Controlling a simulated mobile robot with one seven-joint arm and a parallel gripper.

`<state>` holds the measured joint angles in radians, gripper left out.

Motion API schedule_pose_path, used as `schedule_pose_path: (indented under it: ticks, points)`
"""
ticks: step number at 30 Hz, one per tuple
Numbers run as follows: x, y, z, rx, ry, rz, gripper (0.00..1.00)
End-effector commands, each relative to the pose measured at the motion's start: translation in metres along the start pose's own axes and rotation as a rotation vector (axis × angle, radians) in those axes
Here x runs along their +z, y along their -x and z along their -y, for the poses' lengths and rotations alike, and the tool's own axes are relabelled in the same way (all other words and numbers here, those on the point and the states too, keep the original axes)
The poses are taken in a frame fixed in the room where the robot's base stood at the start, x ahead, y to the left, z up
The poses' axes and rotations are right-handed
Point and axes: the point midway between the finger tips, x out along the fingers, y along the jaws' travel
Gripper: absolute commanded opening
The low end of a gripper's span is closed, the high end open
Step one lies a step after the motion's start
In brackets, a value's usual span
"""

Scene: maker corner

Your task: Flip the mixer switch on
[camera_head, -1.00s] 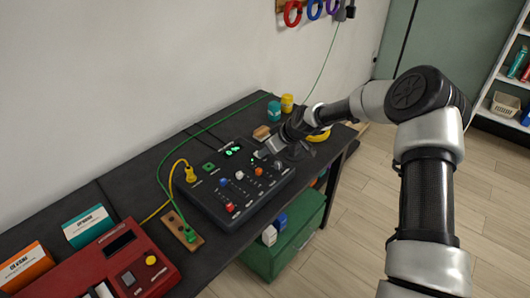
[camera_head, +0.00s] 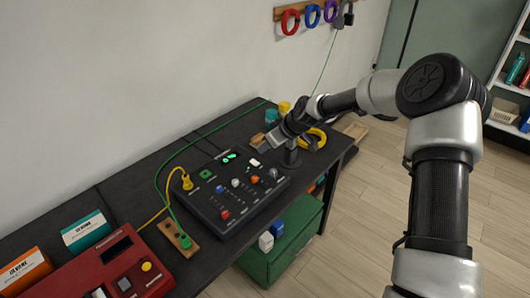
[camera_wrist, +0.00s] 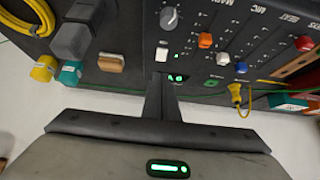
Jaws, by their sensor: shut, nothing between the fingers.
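The mixer (camera_head: 215,221) is a dark panel on the bench with coloured slider caps, knobs and a lit green display (camera_head: 229,157). A small white switch (camera_head: 254,162) sits near its upper right edge; the wrist view also shows this pale switch (camera_wrist: 161,53), beside the green lights. I cannot tell clearly which way it is tilted. My gripper (camera_head: 274,141) is shut and empty, above the mixer's far right corner, apart from the switch in the head view. In the wrist view its closed fingers (camera_wrist: 160,84) point toward the switch.
A yellow cable coil (camera_head: 316,137), a wooden block (camera_head: 257,140) and teal and yellow jars stand close around my gripper. A green cable (camera_head: 192,140) runs behind the mixer. A red device (camera_head: 120,272) and boxes are at the left. A green bin (camera_head: 283,245) stands below.

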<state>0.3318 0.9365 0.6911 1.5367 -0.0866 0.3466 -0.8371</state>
Motion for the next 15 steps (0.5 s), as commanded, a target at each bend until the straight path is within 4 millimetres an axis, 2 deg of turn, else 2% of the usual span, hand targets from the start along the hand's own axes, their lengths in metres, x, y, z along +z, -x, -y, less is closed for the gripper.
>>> schedule_pose_path:
  ticks: [1,6,10,15]
  points:
    - [0.006,0.014,-0.003,0.005,-0.005,0.002,0.0]
    - [0.014,0.049,-0.003,0.004,-0.004,0.001,0.0]
    - [0.019,0.067,-0.002,0.003,-0.003,0.001,0.0]
    - [0.022,0.077,-0.001,0.002,-0.001,0.001,0.0]
